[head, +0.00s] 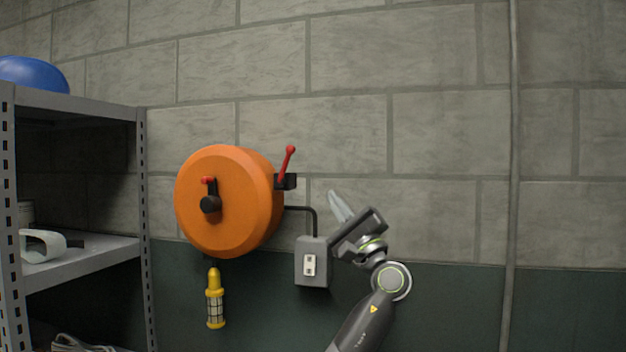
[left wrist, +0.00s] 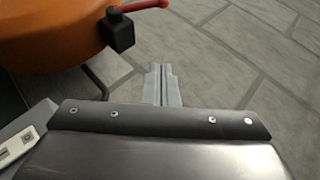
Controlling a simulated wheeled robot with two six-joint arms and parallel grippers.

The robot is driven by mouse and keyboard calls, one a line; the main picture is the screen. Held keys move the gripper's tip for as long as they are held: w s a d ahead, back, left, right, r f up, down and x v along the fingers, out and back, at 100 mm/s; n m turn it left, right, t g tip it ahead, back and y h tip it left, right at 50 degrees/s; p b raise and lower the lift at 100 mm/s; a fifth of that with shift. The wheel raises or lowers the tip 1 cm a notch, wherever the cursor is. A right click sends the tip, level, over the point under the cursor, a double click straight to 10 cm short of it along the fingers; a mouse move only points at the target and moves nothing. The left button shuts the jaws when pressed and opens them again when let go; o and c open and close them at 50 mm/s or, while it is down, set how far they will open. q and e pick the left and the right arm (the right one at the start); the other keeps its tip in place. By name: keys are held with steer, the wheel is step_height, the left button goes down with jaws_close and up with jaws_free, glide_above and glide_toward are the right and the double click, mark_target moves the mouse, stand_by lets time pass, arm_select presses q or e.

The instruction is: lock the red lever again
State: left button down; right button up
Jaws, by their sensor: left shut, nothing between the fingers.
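The red lever (head: 287,164) sticks up, tilted slightly right, from a black block (head: 286,182) on the right side of the orange reel (head: 226,200) on the wall. In the left wrist view the red lever (left wrist: 144,5) shows at the top edge, partly cut off, running right from the black block (left wrist: 117,30). My left gripper (head: 337,203) is shut and empty. It is to the right of and below the lever, apart from it. In the left wrist view its fingers (left wrist: 162,84) are together, with bare wall beyond. My right gripper is not in view.
A grey outlet box (head: 312,263) with a conduit is on the wall below my left gripper. A yellow caged lamp (head: 215,299) hangs under the reel. A metal shelf (head: 90,101) with a blue object (head: 32,74) stands at left.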

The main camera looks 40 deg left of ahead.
mark_target(285, 166)
arm_select(q)
steer(key=s+a+r+p, duration=0.2)
steer(key=a+r+p, duration=0.5)
steer(key=r, duration=0.1)
steer(key=shift+s, duration=0.35)
steer(key=shift+a+r, duration=0.15)
steer(key=a+n+g+h+b, duration=0.1)
steer(key=s+r+n+g+h+b, duration=0.1)
steer(key=n, duration=0.1)
steer(key=shift+a+r+g, duration=0.3)
steer(key=shift+a+g, duration=0.1)
steer(key=shift+w, duration=0.15)
